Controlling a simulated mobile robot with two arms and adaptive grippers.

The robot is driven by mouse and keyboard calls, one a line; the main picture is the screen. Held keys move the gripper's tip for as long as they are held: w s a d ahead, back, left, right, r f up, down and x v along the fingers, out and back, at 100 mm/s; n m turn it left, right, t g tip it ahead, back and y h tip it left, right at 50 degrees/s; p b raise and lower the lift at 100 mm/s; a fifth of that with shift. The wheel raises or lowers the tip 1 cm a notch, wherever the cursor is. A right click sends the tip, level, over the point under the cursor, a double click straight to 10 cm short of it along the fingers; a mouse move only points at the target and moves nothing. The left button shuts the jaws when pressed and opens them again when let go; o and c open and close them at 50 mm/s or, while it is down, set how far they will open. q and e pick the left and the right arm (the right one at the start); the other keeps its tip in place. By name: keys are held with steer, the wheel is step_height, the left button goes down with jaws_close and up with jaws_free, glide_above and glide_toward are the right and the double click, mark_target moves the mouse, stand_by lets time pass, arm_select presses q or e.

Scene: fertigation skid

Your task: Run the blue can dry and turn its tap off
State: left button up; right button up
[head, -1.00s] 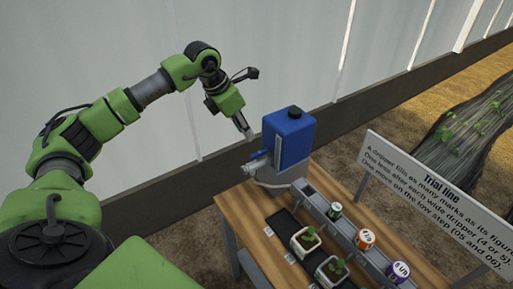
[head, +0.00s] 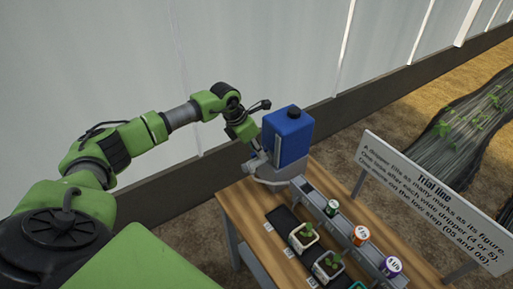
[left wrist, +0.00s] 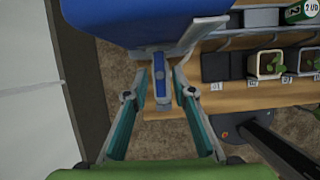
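The blue can (head: 288,137) with its dark cap stands upright on a grey stand (head: 270,178) at the far end of the wooden bench. In the left wrist view the can (left wrist: 130,15) fills the top. Its tap (left wrist: 160,88), a narrow blue and grey piece, points down toward me. My left gripper (left wrist: 160,80) is open, with one finger on each side of the tap and a gap visible on both sides. In the head view the left gripper (head: 256,150) is at the can's left side, partly hidden. My right gripper is in neither view.
The bench (head: 237,205) holds a grey rail (head: 322,203) with numbered drippers, and white pots (head: 303,237) with seedlings on a dark strip. A sign (head: 430,195) headed "Trial line" stands at the right. A pale wall is behind the can.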

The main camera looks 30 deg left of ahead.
arm_select(q)
jaws_close()
steer(key=shift+w+f+m+b, duration=0.1)
steer(key=shift+m+b, duration=0.4)
steer(key=shift+b, duration=0.25)
steer(key=m+h+b, duration=0.1)
steer(key=m+b, duration=0.1)
steer(key=b, duration=0.1)
steer(key=m+g+h+b, duration=0.1)
steer(key=m+b, duration=0.2)
steer(key=shift+w+a+m+g+b, duration=0.2)
steer(key=shift+m+g+b, duration=0.1)
steer(key=shift+b, duration=0.1)
steer(key=m+g+b, duration=0.1)
steer(key=m, duration=0.1)
steer(key=m+b, duration=0.2)
steer(key=shift+w+g+h, duration=0.2)
steer(key=shift+g+h, duration=0.2)
steer(key=shift+w+a+r+m+g+b, duration=0.1)
steer(key=shift+m+g+b, duration=0.35)
steer(key=shift+m, duration=0.8)
steer(key=shift+w+r+m+g+b, duration=0.1)
steer(key=shift+m+g+b, duration=0.35)
steer(key=shift+m, duration=0.8)
